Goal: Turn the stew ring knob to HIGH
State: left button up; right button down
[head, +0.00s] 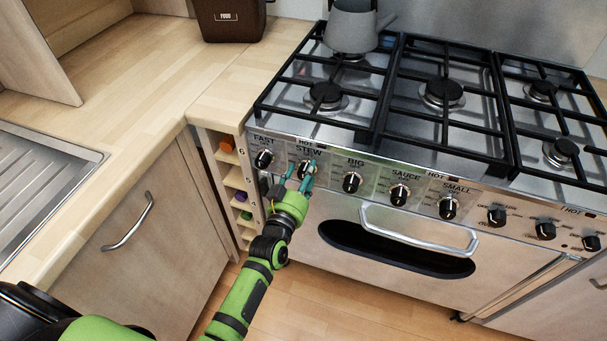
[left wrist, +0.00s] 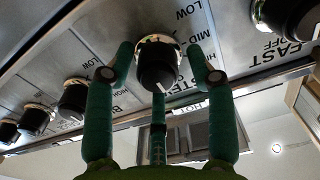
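The stew ring knob (head: 304,167), black on a pale round base, sits under the STEW label on the cooker's steel front, partly covered by my left gripper (head: 302,175) in the head view. In the left wrist view the stew knob (left wrist: 155,66) is in the middle, with printed LOW, MID and OFF marks around it. The green fingers of my left gripper (left wrist: 158,62) are open, one on each side of the knob, with gaps showing. A third finger lies below it. The exact knob angle is hard to read. My right gripper is not in view.
The FAST knob (head: 264,158) is left of the stew knob, the BIG knob (head: 352,181) right of it. The oven handle (head: 420,236) sticks out lower right. A grey pot (head: 350,30) stands on the back left burner. A narrow rack (head: 240,180) is beside the cooker.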

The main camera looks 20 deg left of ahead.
pick_arm(q)
jog(key=c, duration=0.6)
jog(key=shift+c, duration=0.2)
